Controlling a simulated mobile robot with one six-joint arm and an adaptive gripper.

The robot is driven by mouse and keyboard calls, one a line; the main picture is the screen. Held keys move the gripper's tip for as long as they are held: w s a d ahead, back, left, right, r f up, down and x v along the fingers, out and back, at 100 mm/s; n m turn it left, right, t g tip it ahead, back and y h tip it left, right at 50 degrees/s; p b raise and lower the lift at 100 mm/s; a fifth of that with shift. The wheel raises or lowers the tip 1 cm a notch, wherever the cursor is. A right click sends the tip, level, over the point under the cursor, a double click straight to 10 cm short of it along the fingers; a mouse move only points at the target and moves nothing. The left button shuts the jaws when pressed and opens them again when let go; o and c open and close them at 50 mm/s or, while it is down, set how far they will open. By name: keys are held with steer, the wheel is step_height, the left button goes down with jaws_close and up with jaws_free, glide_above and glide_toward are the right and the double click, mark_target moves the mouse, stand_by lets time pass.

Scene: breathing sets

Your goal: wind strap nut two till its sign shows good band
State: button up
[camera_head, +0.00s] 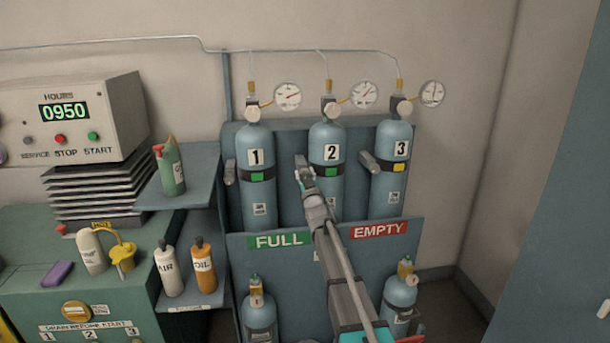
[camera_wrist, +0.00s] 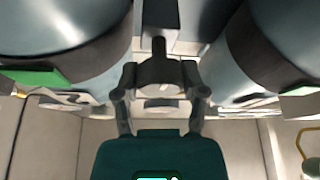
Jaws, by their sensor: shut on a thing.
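Cylinder two (camera_head: 328,195) stands upright in the rack with a dark strap round it. The sign (camera_head: 331,172) on this strap is green. Strap nut two (camera_head: 301,160) is a grey handle-like piece at the left side of cylinder two, partly hidden by my gripper. My gripper (camera_head: 306,174) is shut on it. In the wrist view, my gripper (camera_wrist: 160,88) has its fingers on both sides of the grey nut (camera_wrist: 159,70), between two cylinders that each show a green patch.
Cylinder one (camera_head: 257,200) at the left has a green sign, and cylinder three (camera_head: 388,190) at the right has a yellow one. Their grey nuts stick out at their left sides. A shelf (camera_head: 190,180) with a green bottle is at the left.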

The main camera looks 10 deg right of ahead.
steer(key=o, duration=1.1)
steer(key=shift+o, duration=0.2)
steer(key=shift+m+h, duration=0.6)
steer(key=shift+m, duration=0.5)
steer(key=shift+m+h, duration=1)
steer(key=shift+m, duration=1)
steer(key=s+f+n+g+p, duration=0.1)
steer(key=s+f+g+p, duration=0.2)
steer(key=s, duration=0.7)
steer(key=s+a+f+g+y+p, duration=0.1)
steer(key=s+f+g+p, duration=0.2)
steer(key=s+f+g, duration=0.2)
steer(key=s+f+n+g+y+p, duration=0.1)
steer(key=s+f+g+p, duration=0.2)
steer(key=s+g, duration=0.4)
steer(key=shift+s+a+f+n+p, duration=0.3)
steer(key=shift+s+f, duration=0.4)
steer(key=shift+s, duration=3.1)
